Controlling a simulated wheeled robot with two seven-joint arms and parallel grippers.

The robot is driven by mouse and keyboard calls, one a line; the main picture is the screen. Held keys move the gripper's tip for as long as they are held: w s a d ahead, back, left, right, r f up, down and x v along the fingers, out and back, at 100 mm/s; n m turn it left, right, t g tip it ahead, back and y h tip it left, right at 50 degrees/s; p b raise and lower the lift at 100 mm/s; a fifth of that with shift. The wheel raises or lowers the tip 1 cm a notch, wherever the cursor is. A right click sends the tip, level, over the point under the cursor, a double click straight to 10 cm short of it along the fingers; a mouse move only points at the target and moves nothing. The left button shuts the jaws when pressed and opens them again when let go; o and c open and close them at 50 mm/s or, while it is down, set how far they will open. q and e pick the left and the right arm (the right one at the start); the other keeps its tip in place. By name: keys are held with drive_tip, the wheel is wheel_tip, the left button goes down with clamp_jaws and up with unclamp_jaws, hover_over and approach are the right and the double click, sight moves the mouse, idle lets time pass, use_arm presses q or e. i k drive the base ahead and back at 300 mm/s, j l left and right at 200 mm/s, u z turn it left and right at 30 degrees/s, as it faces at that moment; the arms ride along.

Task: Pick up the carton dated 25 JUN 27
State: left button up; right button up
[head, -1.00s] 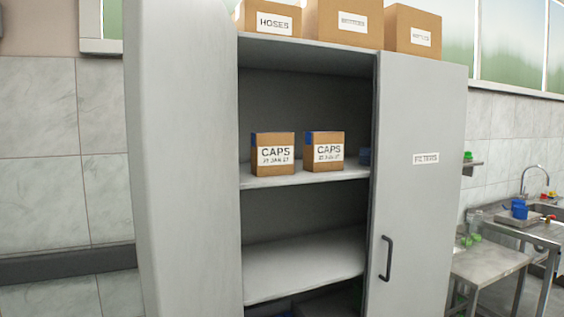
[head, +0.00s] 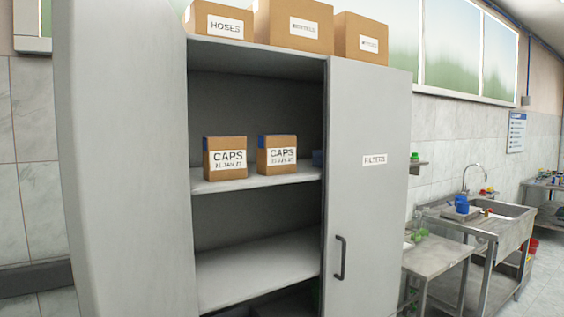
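Two brown cartons with a blue corner and a white CAPS label stand side by side on the upper shelf (head: 245,183) of the open grey cabinet. The left carton (head: 211,162) and the right carton (head: 291,144) are a little apart. Each has a small date line under CAPS, seemingly beginning with 25. The months and years are too small to read surely, so I cannot tell which is dated 25 JUN 27. Neither gripper is in view.
The cabinet's left door stands open; its right door (head: 372,210), labelled FILTERS, is shut. Boxes, one labelled HOSES (head: 213,20), stand on top. A steel table (head: 438,258) and sink (head: 500,212) are to the right.

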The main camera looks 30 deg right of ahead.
sight(276, 154)
drive_tip(key=l, duration=1.1)
drive_tip(key=k+l+u, duration=0.1)
drive_tip(key=l, duration=0.95)
